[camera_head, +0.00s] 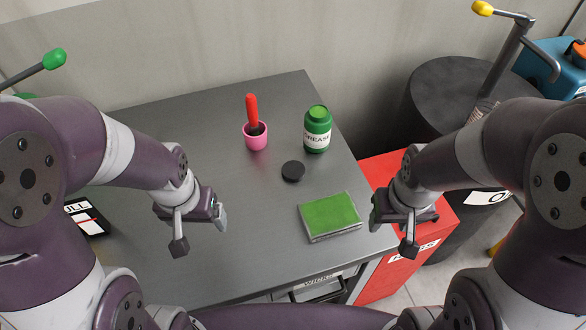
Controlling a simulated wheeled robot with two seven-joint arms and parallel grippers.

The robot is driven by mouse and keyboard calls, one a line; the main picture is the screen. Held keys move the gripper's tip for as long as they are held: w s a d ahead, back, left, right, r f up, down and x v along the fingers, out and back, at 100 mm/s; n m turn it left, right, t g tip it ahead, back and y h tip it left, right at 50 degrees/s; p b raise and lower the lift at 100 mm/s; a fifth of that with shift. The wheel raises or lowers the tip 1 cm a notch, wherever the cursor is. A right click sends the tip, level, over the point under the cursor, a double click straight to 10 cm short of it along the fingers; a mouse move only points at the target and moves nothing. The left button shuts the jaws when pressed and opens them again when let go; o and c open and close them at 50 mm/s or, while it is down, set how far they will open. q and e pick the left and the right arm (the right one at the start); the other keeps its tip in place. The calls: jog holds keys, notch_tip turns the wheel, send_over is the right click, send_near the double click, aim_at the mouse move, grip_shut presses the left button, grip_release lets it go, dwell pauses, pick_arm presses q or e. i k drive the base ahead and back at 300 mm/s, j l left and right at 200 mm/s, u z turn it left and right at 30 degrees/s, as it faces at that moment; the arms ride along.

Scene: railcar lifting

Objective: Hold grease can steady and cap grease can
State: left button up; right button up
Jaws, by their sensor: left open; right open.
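The green grease can (318,130) with a white label stands upright on the dark table, toward its back right. Its top looks green, with no black cap on it. A black round cap (293,171) lies on the table in front of the can and to its left, apart from it. My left gripper (201,226) is open and empty over the left part of the table, left of the cap. My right gripper (390,222) is open and empty near the table's right edge, right of and nearer than the can.
A pink cup (256,136) with a red-handled brush (252,110) stands left of the can. A green pad (330,216) lies at the front right. A red cabinet (385,165) and a dark drum (455,90) stand beyond the right edge.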

aim_at(317, 120)
jog(key=i+j, duration=0.1)
jog(key=j, duration=0.2)
jog(key=i+j, duration=0.15)
jog(key=j, duration=0.2)
jog(key=z, duration=1.85)
